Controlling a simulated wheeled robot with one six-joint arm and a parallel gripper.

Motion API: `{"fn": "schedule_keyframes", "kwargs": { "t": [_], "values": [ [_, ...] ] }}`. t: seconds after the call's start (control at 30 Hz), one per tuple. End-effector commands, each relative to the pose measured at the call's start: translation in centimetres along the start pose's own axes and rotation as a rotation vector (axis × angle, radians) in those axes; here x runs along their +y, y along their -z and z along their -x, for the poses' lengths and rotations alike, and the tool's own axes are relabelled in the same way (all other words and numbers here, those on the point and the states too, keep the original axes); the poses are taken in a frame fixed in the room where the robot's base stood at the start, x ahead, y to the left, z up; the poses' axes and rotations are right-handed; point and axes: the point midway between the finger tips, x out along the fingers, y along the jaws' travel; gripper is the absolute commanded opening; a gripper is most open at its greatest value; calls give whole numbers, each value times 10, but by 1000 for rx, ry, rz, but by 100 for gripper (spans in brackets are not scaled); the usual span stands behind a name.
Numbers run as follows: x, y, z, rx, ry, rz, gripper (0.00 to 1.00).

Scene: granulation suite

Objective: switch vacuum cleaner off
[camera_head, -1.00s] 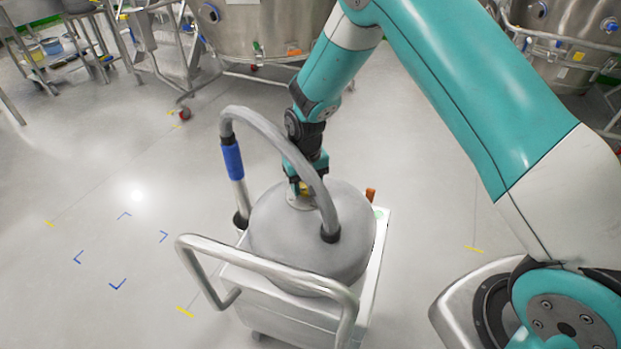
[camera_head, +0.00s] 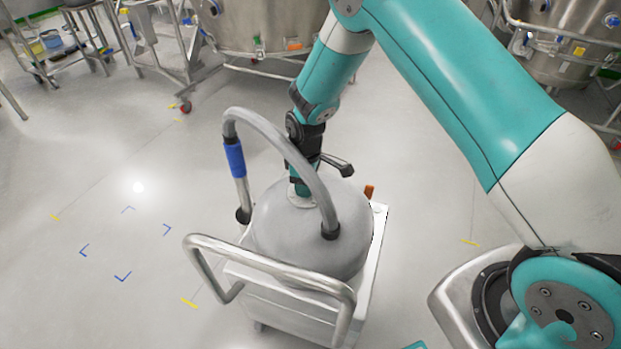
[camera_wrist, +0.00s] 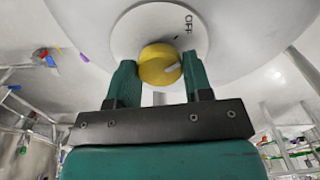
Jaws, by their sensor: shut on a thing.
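The vacuum cleaner (camera_head: 345,215) is a grey dome on a white wheeled cart, with a grey hose looping over its top. In the wrist view, its round yellow knob (camera_wrist: 154,58) sits on a pale disc (camera_wrist: 196,47) with the label OFF (camera_wrist: 188,24) at the upper right. A pale mark on the knob points to the right and slightly down, apart from the label. My gripper (camera_wrist: 160,78) is shut on the knob, one teal finger on each side. In the head view, my gripper (camera_head: 303,190) reaches down onto the dome behind the hose and hides the knob.
The cart's metal push handle (camera_head: 270,262) stands at the front, and the hose (camera_head: 275,138) arches close to my gripper. An orange-brown piece (camera_head: 369,191) sticks up at the cart's right. Steel vessels (camera_head: 265,28) and frames stand behind. Floor at left is clear.

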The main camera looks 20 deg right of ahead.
Motion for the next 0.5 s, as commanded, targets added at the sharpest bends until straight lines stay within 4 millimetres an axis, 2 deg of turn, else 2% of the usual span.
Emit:
{"fn": "schedule_keyframes", "kwargs": {
  "t": [0.23,0.5],
  "values": [
    [0,-3,-1,-8,3,152,22],
    [0,-3,-1,-8,3,239,22]
  ]
}}
